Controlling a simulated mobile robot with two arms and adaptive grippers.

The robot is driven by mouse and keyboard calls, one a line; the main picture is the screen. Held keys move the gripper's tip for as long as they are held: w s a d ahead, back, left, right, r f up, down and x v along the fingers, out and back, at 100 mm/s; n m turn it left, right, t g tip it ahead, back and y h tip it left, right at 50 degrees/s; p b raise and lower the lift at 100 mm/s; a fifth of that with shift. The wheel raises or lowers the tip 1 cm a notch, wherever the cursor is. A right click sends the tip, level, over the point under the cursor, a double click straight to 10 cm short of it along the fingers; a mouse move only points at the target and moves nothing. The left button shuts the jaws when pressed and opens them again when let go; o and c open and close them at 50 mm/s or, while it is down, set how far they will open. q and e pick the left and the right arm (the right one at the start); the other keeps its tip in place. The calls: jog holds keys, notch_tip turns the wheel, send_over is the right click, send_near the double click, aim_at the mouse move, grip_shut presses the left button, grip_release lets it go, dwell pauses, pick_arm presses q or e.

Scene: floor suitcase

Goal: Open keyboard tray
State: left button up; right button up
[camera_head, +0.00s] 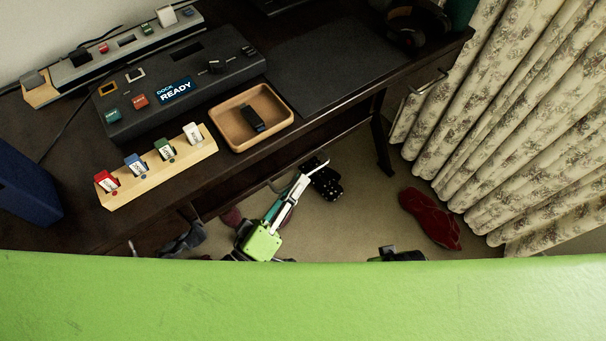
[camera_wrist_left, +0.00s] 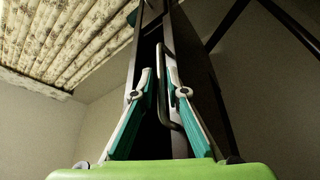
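The keyboard tray (camera_head: 240,185) is a dark panel under the desk's front edge, with a metal bar handle (camera_head: 284,184) on its front. I cannot tell from the head view whether it stands out at all. My left gripper (camera_head: 308,170) has its fingertips at the handle, below the desk edge. In the left wrist view, the gripper's two teal and white fingers (camera_wrist_left: 160,72) are apart, and the handle (camera_wrist_left: 161,100) runs in the gap between them, close to the right finger. Contact with the handle cannot be told.
The desk holds a wooden tray (camera_head: 229,123) with a dark object, a black dock (camera_head: 190,72), a wooden block with coloured tags (camera_head: 160,170) and a dark mat (camera_head: 335,65). A floral curtain (camera_head: 520,110) hangs at the right. A red item (camera_head: 430,218) lies on the floor.

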pick_arm(q)
jog(key=shift+x, duration=1.35)
grip_shut()
jog(key=shift+s+d, duration=0.1)
jog(key=shift+s, duration=0.05)
